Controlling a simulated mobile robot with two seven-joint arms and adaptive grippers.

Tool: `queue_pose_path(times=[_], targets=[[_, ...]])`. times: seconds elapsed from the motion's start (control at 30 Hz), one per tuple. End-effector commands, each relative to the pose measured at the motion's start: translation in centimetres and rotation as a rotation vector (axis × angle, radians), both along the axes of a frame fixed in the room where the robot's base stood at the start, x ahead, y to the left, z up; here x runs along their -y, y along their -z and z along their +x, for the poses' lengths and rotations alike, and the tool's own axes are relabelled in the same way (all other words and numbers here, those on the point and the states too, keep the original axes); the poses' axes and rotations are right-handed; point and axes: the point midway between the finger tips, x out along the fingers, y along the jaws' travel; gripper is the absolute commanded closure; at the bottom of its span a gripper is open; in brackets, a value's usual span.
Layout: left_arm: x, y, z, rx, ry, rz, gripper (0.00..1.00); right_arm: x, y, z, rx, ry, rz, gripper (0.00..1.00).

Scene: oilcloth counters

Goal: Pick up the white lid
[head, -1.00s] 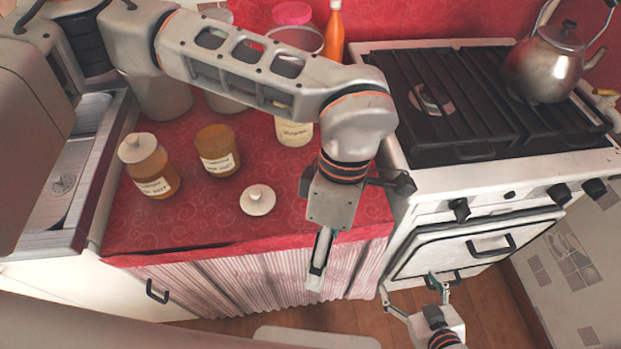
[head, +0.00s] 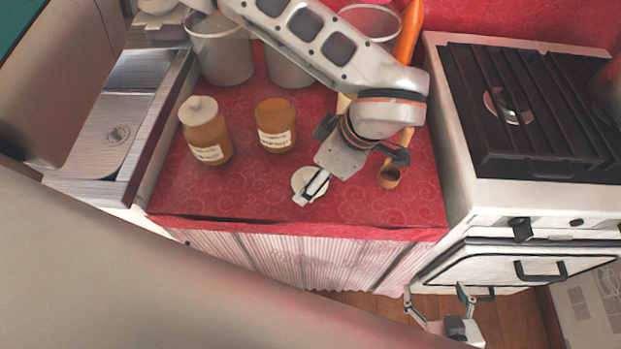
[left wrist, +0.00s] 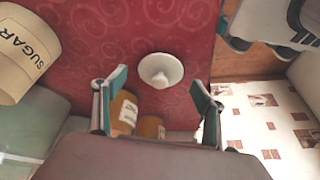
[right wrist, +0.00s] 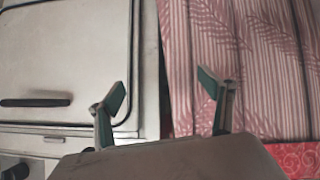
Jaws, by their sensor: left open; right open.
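The white lid (head: 299,178), round with a knob, lies on the red cloth near the counter's front; my left gripper partly hides it in the head view. My left gripper (head: 309,190) is open above it. In the left wrist view, the whole lid (left wrist: 160,69) shows knob up, beyond and between the open fingertips (left wrist: 158,83), with nothing held. My right gripper (head: 436,293) is open and empty, low in front of the stove. In the right wrist view, its open fingers (right wrist: 163,88) face the oven front and striped curtain.
An amber jar with a pale lid (head: 207,137) and an open amber jar (head: 275,126) stand left of and behind the lid. A canister marked SUGAR (left wrist: 24,52) is in the left wrist view. A wooden object (head: 390,176) lies to the right. The stove (head: 455,150) borders the counter.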

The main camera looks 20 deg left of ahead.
Motion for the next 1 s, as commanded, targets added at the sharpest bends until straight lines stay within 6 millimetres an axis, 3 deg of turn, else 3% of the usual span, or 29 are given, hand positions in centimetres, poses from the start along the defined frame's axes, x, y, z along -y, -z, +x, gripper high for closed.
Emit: queue_pose_path(times=[0.1, 0.37, 0.5, 1.0], targets=[[-0.49, 1.07, 0.01, -0.002, -0.001, -0.001, 0.29, 0.0, 0.07, 0.05, 0.0, -0.001, -0.002, 0.2], [-0.56, 1.24, 0.07, 0.002, 0.001, -0.001, 0.29, -0.02, -0.16, 0.18, 0.004, -0.001, -0.001, 0.2], [-0.56, 1.24, 0.06, 0.001, 0.0, -0.001, 0.6, -0.03, -0.16, 0.18, 0.004, -0.001, -0.001, 0.2], [-0.55, 0.63, 0.09, 0.002, 0.0, -0.001, 0.61, -0.12, -0.33, 0.23, 0.007, 0.001, 0.003, 0.2]])
